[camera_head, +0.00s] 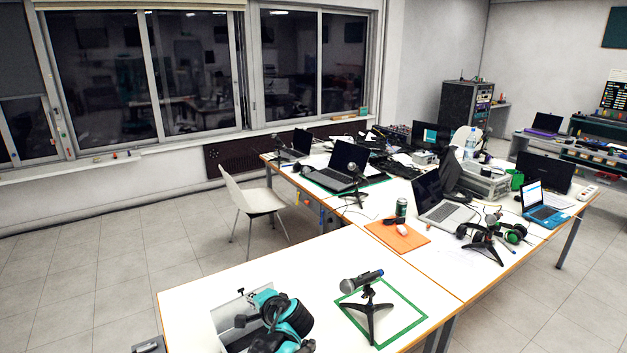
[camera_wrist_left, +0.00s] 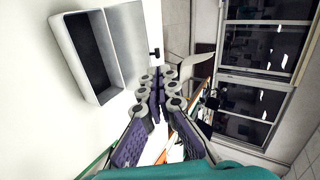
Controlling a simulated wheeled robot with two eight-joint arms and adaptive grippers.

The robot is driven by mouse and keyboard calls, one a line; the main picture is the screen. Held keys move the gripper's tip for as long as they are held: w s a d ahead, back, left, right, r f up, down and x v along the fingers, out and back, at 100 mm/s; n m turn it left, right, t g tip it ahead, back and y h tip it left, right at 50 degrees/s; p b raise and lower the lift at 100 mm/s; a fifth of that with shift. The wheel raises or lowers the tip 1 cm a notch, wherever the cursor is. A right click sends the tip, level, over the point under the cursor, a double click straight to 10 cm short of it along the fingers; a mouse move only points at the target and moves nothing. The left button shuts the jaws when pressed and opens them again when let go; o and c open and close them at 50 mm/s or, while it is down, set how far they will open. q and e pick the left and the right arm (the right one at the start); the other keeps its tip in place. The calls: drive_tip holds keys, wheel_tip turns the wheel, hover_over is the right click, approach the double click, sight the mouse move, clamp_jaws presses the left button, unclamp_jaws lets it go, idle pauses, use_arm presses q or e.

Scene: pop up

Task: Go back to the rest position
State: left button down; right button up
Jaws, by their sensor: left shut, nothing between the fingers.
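My left gripper (camera_head: 243,320), with its teal and black wrist, is low in the head view, over the front table. In the left wrist view the left gripper (camera_wrist_left: 158,82) shows purple pads and grey joints; its fingers are together with nothing between them. It is above the table beside a white-grey open box (camera_wrist_left: 86,60). In the head view the box (camera_head: 222,318) is partly hidden by the gripper and wrist. My right gripper is not in view.
A microphone (camera_head: 362,281) on a black tripod stands inside a green square outline (camera_head: 417,320), right of my left gripper. The front table (camera_head: 200,293) is bare at its left. Laptops, an orange mat (camera_head: 385,235) and headphones crowd the table behind. A white chair (camera_head: 258,200) stands behind left.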

use_arm(q)
drive_tip(key=s+a+r+n+g+h, duration=0.1)
drive_tip(key=s+r+n+h, duration=0.1)
drive_tip(key=s, duration=0.5)
drive_tip(key=s+a+r+n+g+h, duration=0.1)
drive_tip(key=s+a+n, duration=0.1)
drive_tip(key=s, duration=0.6)
drive_tip(key=s+d+f+n+h, duration=0.1)
drive_tip(key=s+d+n+h, duration=0.1)
drive_tip(key=s, duration=0.5)
drive_tip(key=s+d+f+n+h, duration=0.1)
drive_tip(key=s+d+n+h, duration=0.1)
drive_tip(key=s, duration=0.6)
drive_tip(key=shift+f+n, duration=0.35)
drive_tip(key=shift+n, duration=0.15)
